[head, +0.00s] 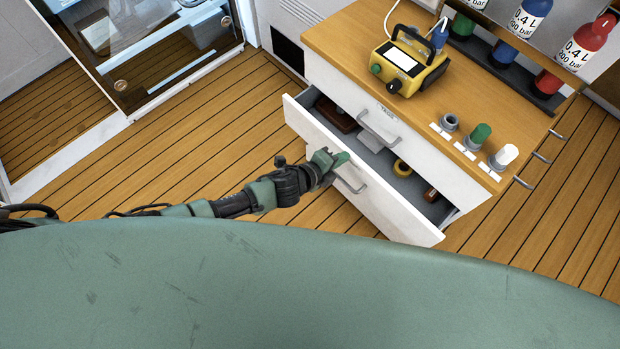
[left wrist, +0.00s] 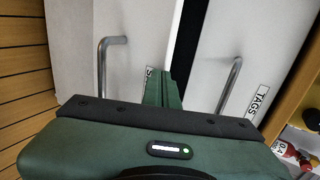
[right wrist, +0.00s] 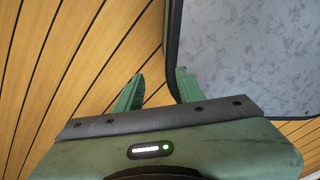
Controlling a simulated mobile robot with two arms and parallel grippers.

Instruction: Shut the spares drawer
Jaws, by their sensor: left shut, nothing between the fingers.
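The open drawer (head: 400,212) is the lower one of the white cabinet. It is pulled well out and has a bar handle (head: 349,180). In the left wrist view its front (left wrist: 125,60) carries a label starting with "S", the rest hidden behind my fingers. My left gripper (head: 335,160) is shut and empty at the drawer front, beside the handle; I cannot tell whether it touches. It also shows in the left wrist view (left wrist: 165,88). My right gripper (right wrist: 158,88) is open and empty over the wooden floor, beside a grey speckled surface (right wrist: 240,50).
The drawer above, labelled TAGS (left wrist: 258,102), is shut. The open drawer holds a yellow ring (head: 402,168) and brown items. Floor left of the cabinet is clear.

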